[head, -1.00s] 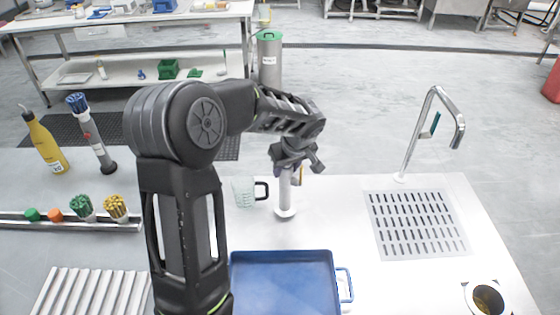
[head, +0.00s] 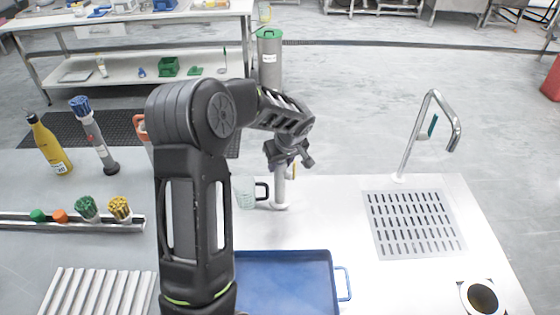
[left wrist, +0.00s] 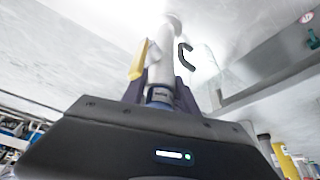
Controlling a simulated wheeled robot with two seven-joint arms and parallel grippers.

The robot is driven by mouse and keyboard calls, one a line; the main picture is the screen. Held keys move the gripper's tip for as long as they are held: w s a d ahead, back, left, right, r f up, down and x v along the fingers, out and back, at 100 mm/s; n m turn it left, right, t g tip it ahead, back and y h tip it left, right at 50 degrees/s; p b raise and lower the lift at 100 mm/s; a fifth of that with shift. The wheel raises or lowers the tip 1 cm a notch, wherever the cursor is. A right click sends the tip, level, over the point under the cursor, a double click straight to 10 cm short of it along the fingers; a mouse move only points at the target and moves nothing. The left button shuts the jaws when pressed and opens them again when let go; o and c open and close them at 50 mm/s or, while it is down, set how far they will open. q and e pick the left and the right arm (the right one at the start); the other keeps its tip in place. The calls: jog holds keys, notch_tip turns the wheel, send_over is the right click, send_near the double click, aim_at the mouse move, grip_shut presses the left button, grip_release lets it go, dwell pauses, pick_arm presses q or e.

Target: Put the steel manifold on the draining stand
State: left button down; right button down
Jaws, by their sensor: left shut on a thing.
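My left gripper (head: 288,153) is shut on a pale grey upright cylinder with a wider round foot, which I take to be the steel manifold (head: 280,187). The manifold is near the middle of the head view; whether its foot touches the counter I cannot tell. In the left wrist view the manifold (left wrist: 168,60) runs away from between the fingers (left wrist: 158,85). A ribbed metal rack (head: 98,292), possibly the draining stand, lies at the lower left, partly cut off by the frame. My right gripper is not in view.
A clear mug (head: 245,192) with a black handle stands just left of the manifold. A blue tray (head: 285,285) lies in front. A perforated drain panel (head: 413,224) and tap (head: 408,145) are right. A brush rail (head: 70,224) and yellow bottle (head: 48,143) are left.

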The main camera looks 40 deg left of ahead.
pick_arm(q)
jog(key=shift+f, duration=0.1)
jog(key=shift+f+b, duration=0.1)
jog(key=shift+b, duration=0.2)
jog(key=c, duration=0.9)
grip_release()
jog(key=shift+c, duration=0.2)
jog(key=shift+r+p, duration=0.3)
jog(key=shift+p, duration=0.15)
jog(key=shift+d+r+b, duration=0.2)
jog(key=shift+r+b, duration=0.05)
jog(key=shift+b, duration=0.05)
jog(key=b+v, duration=0.1)
jog(key=v, duration=1)
jog(key=shift+s+b, duration=0.15)
jog(key=shift+b, duration=0.15)
jog(key=shift+d, duration=0.1)
